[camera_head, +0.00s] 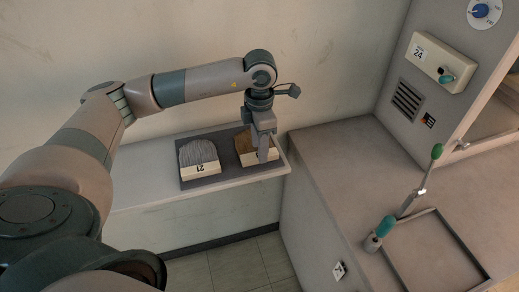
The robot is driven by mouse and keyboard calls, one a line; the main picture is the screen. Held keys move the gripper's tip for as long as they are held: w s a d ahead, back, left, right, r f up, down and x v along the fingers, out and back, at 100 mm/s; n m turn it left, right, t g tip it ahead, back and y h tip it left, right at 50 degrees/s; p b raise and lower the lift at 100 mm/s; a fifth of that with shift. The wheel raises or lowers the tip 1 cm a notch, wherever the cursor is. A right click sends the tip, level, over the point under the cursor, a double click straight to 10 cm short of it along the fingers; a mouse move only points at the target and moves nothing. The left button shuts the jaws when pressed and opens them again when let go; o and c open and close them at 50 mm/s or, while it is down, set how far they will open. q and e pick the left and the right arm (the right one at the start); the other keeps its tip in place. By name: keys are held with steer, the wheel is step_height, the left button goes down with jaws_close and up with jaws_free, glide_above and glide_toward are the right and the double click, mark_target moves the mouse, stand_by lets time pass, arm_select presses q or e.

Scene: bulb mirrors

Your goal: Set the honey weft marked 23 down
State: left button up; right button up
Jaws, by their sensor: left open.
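The honey-brown weft (242,142) lies on a dark mat (212,176) on the pale shelf, its cream band facing the near side. Any number on that band is hidden by my gripper. My left gripper (262,158) points down over the weft's right part, and its jaws are open. I cannot tell whether the fingers touch the weft. A grey weft (198,152) with a cream band marked 21 lies to its left on the same mat. My right gripper is out of view.
A grey counter (335,160) stands right of the shelf, with a shallow framed recess (435,255) and green-handled levers (436,152). Behind it, a panel carries a box marked 24 (428,60), a vent and a blue dial. The shelf's left part (145,192) is bare.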

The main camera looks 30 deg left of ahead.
arm_select(q)
step_height(320, 180, up, 6)
steer(key=shift+f+b, duration=0.1)
steer(key=shift+b, duration=1)
step_height(320, 180, up, 5)
steer(key=shift+f+b, duration=0.1)
steer(key=shift+b, duration=0.45)
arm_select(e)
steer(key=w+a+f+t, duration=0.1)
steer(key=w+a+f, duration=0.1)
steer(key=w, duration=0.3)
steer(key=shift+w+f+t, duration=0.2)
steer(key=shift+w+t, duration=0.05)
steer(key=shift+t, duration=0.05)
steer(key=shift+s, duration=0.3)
